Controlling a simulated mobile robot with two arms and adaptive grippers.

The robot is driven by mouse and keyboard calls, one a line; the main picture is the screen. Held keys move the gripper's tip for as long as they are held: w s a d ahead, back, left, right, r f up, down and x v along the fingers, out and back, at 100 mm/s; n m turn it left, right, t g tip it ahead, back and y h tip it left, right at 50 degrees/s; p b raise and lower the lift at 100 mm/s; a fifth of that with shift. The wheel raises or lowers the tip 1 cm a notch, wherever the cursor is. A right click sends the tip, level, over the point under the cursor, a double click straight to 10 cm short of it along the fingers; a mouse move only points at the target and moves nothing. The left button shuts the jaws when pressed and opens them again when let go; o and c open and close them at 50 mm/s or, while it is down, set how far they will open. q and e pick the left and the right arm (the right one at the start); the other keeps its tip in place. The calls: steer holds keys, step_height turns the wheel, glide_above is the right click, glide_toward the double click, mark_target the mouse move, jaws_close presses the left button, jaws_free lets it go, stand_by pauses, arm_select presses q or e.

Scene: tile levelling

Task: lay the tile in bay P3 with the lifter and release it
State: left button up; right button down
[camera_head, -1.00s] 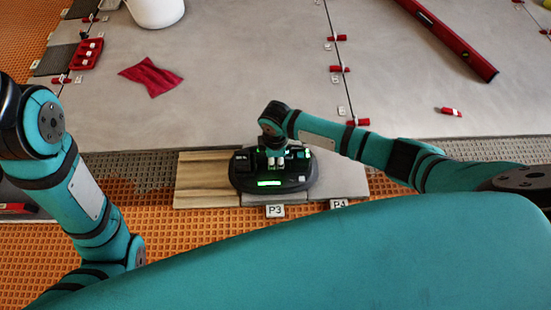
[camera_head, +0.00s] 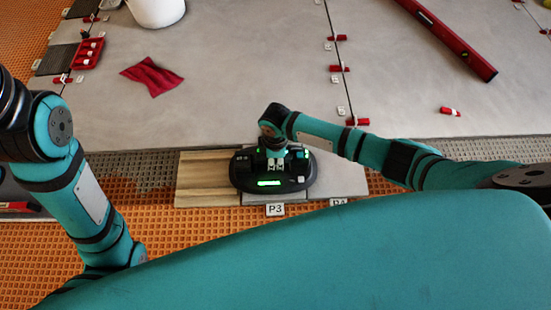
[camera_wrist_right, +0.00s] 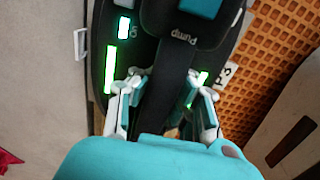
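The lifter (camera_head: 240,179) is a dark oval pad with a lit green bar, over bay P3 behind the P3 label (camera_head: 275,209). A grey tile (camera_head: 262,199) shows at its front edge. The lifter hides most of this tile, and I cannot tell whether it is fully down. My right gripper (camera_head: 276,166) is on the lifter's handle. In the right wrist view the fingers (camera_wrist_right: 163,100) flank the black handle (camera_wrist_right: 172,75) closely and look shut on it. Green lights glow on the lifter (camera_wrist_right: 110,70). My left arm shows at the left; its gripper is out of view.
A wood-look tile (camera_head: 205,180) lies left of the lifter, a pale tile (camera_head: 345,178) right of it. Large grey slabs (camera_head: 240,80) lie behind, with a red cloth (camera_head: 152,76), white bucket (camera_head: 156,10) and red level (camera_head: 445,38). Orange matting (camera_head: 190,228) is in front.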

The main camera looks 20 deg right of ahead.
steer(key=shift+w+r, duration=0.1)
steer(key=shift+r, duration=0.05)
steer(key=shift+f, duration=0.45)
stand_by(0.9)
steer(key=c, duration=1.3)
jaws_free()
steer(key=shift+s+d+f, duration=0.1)
steer(key=shift+s+f, duration=0.05)
steer(key=shift+s, duration=0.05)
steer(key=r, duration=1.2)
steer(key=shift+w+r, duration=0.1)
steer(key=shift+w, duration=0.1)
